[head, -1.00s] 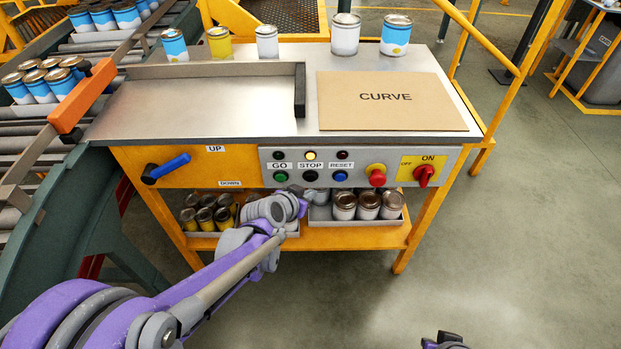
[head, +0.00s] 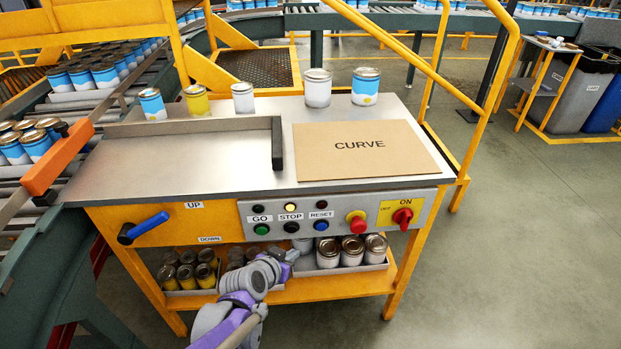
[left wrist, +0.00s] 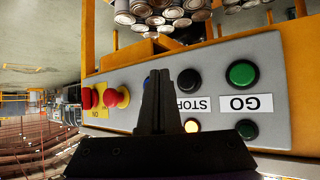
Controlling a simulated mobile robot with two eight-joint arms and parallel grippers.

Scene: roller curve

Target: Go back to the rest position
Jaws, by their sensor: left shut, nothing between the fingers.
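My left gripper (head: 303,246) is in front of the yellow workbench, just below the control panel (head: 330,208). In the left wrist view its dark fingers (left wrist: 158,98) are together, with nothing between them. They cover part of the panel between the red buttons and the black STOP button (left wrist: 189,82). In the head view my left forearm comes up from the bottom edge. I cannot tell from the pictures whether the fingertips touch the panel. My right gripper is not in view.
Cans (head: 318,88) stand along the bench's back edge, beyond a cardboard sheet (head: 365,150) marked CURVE. Trays of cans (head: 350,252) sit on the lower shelf near my left arm. A roller conveyor (head: 20,172) is at left.

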